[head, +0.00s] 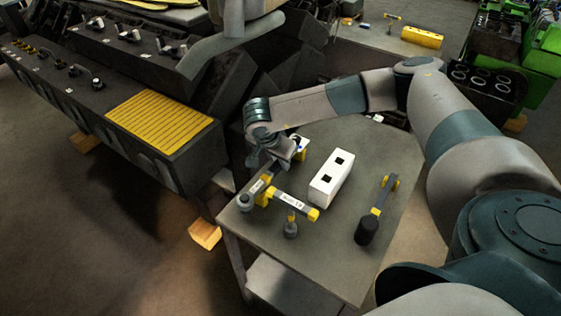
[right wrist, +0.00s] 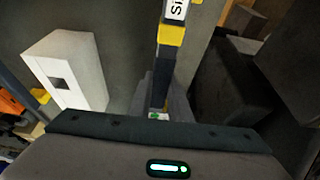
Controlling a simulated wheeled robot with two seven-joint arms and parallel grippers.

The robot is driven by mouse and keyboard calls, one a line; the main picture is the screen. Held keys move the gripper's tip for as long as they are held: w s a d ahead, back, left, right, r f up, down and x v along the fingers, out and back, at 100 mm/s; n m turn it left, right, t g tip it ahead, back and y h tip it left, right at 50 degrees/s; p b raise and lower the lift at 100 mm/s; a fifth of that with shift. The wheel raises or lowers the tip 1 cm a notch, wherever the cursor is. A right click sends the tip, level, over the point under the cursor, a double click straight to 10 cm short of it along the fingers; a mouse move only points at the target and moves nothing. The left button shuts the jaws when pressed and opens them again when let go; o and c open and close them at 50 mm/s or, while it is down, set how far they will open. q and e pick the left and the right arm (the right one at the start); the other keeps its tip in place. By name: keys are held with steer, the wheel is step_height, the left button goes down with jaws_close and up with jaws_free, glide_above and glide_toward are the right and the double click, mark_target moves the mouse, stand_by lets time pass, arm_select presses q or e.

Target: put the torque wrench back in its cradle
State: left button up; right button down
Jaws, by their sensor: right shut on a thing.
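My right gripper (head: 270,164) is over the near left part of the table and shut on a dark bar with a yellow band and a white label. This labelled bar (head: 262,186) also shows between the fingers in the right wrist view (right wrist: 171,60), its label partly cut off. A tool with a yellow head and thick black grip (head: 369,226) lies to the right. I cannot tell for sure which is the torque wrench. No cradle is clearly recognisable. My left gripper is out of view.
A white block with two dark square holes (head: 325,186) stands on the grey table (head: 345,272), right of my gripper.

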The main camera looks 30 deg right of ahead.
steer(key=shift+f, duration=0.2)
steer(key=shift+f+b, duration=0.85)
steer(key=shift+b, duration=0.15)
steer(key=shift+f, duration=0.1)
steer(key=c, duration=1.7)
jaws_free()
steer(key=shift+o, duration=0.7)
